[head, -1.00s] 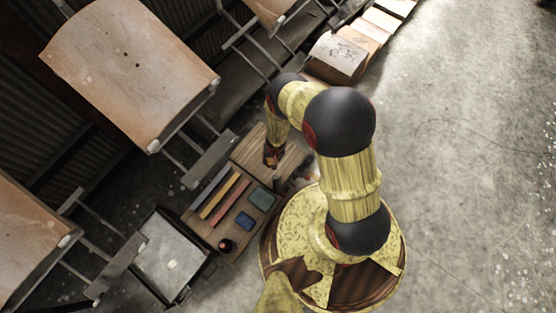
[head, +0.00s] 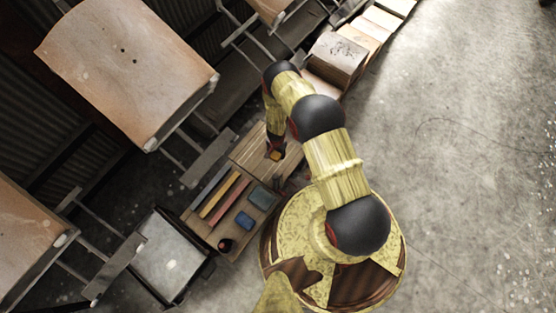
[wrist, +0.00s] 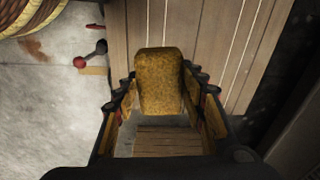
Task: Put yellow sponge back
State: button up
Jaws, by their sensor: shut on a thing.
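The yellow sponge (wrist: 160,82) shows large in the wrist view, upright between the two fingers of my gripper (wrist: 160,92). My gripper is shut on it. In the head view my gripper (head: 275,150) is over a slatted wooden surface (head: 248,153), with a small yellow-orange patch of the sponge (head: 276,155) at its tip. The wooden slats also show behind the sponge in the wrist view (wrist: 215,30). I cannot tell whether the sponge touches the slats.
Beside the slats, a wooden tray (head: 205,232) holds coloured bars (head: 225,198), a blue sponge (head: 244,221), a grey-green one (head: 262,198) and a dark round item (head: 225,245). A metal-topped box (head: 170,255) stands lower left. Floor at right is clear.

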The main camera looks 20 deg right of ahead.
jog(key=shift+w+d+m, duration=0.1)
jog(key=shift+d+m, duration=0.05)
jog(key=shift+m, duration=0.25)
jog(key=shift+r+g, duration=0.1)
jog(key=shift+g, duration=0.2)
jog(key=shift+m, duration=0.3)
notch_tip(320, 180, down, 10)
jog(key=b, duration=0.6)
jog(key=shift+r, duration=0.1)
jog(key=o, duration=1)
